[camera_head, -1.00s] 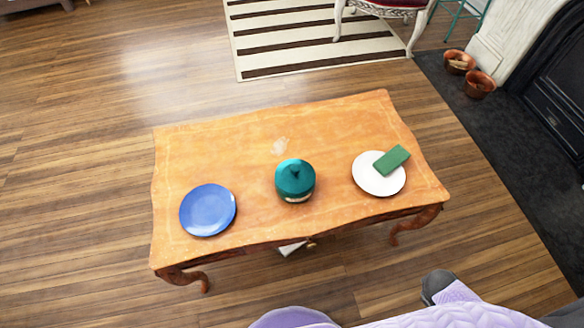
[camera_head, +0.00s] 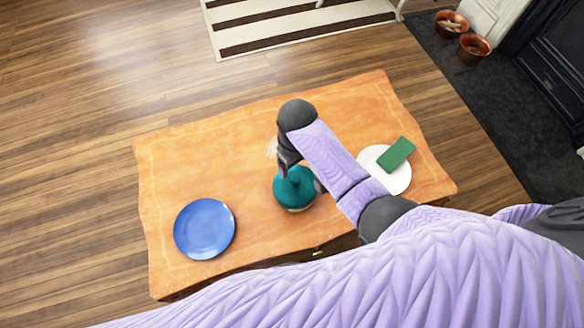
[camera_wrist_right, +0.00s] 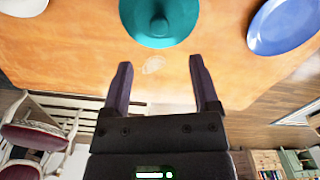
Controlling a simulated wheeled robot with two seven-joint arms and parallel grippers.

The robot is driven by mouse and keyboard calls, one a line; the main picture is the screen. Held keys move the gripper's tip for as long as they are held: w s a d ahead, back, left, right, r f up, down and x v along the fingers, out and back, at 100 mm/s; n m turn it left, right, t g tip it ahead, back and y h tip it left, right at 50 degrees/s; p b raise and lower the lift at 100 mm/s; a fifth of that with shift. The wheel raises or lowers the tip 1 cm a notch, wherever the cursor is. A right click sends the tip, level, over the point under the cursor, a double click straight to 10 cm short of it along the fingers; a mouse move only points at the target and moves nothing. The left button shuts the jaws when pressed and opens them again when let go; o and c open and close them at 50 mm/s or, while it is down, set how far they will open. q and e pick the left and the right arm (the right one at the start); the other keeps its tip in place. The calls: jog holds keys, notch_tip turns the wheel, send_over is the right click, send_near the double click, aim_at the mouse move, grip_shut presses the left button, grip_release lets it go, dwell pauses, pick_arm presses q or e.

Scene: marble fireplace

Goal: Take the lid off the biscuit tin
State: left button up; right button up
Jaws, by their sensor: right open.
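The teal biscuit tin (camera_head: 299,207) stands upright near the middle of the wooden table. Its domed teal lid (camera_head: 292,190) is on it. In the right wrist view the lid (camera_wrist_right: 140,30) is at the top edge, with a round knob (camera_wrist_right: 159,27) in its middle. My right gripper (camera_head: 286,167) is over the tin's far side in the head view and partly hides the lid. In the wrist view my right gripper (camera_wrist_right: 160,68) is open and empty, its fingers apart and pointing toward the lid. My left gripper is not in view.
A blue plate (camera_head: 204,228) lies on the table left of the tin. A white plate (camera_head: 393,179) with a green block (camera_head: 396,153) on it lies to the right, close to my right arm. The table (camera_head: 200,160) is bare at the back left.

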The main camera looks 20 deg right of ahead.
aim_at(296, 179)
jog(key=f+b, duration=0.6)
jog(key=f, duration=0.3)
jog(key=shift+s, duration=0.2)
jog(key=shift+f+b, duration=0.25)
jog(key=shift+b, duration=0.05)
jog(key=shift+r, duration=0.25)
jog(key=shift+c, duration=1.3)
jog(key=c, duration=0.7)
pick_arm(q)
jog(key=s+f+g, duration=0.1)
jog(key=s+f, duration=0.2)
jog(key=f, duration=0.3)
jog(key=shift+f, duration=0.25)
pick_arm(e)
grip_shut()
